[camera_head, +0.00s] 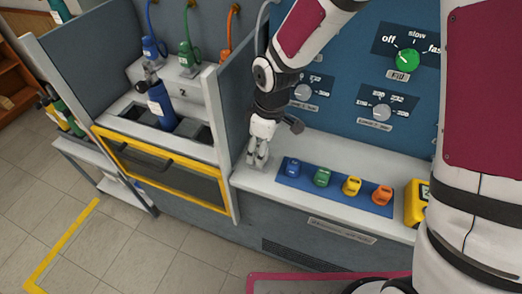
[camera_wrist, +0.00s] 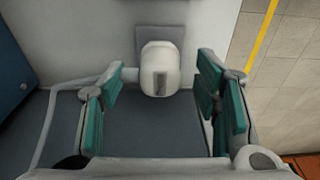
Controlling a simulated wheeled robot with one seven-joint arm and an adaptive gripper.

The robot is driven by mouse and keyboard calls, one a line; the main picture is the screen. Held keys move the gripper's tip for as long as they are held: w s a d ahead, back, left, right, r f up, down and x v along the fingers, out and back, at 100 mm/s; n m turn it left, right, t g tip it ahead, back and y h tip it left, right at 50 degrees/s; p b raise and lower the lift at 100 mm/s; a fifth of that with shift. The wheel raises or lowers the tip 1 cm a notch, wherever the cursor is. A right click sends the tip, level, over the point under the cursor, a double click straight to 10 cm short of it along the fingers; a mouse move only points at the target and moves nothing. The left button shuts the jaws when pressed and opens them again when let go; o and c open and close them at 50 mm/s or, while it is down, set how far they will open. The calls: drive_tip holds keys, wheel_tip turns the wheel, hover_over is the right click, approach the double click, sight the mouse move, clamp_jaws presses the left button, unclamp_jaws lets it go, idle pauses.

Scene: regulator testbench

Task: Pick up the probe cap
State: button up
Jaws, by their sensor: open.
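My gripper (camera_head: 257,159) points down at the left end of the pale bench top, left of the blue strip. In the wrist view its two teal-padded fingers (camera_wrist: 160,88) stand wide apart with space between them. A pale, rounded piece with a dark slot, seemingly the probe cap (camera_wrist: 161,72), lies between the fingers, towards their far ends. It sits at a grey patch on the pale surface. The fingers look apart from it on both sides. In the head view my gripper mostly hides this spot.
A blue strip (camera_head: 333,197) holds blue, green, yellow and orange pieces right of my gripper. A yellow device (camera_head: 416,203) stands farther right. A grey partition (camera_head: 221,140) rises close on the left, beside a compartment with a blue bottle (camera_head: 160,103). A knob panel (camera_head: 343,75) stands behind.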

drive_tip(key=shift+a+f, duration=0.1)
drive_tip(key=shift+f, duration=0.45)
drive_tip(key=c, duration=1.3)
drive_tip(key=shift+o, duration=0.2)
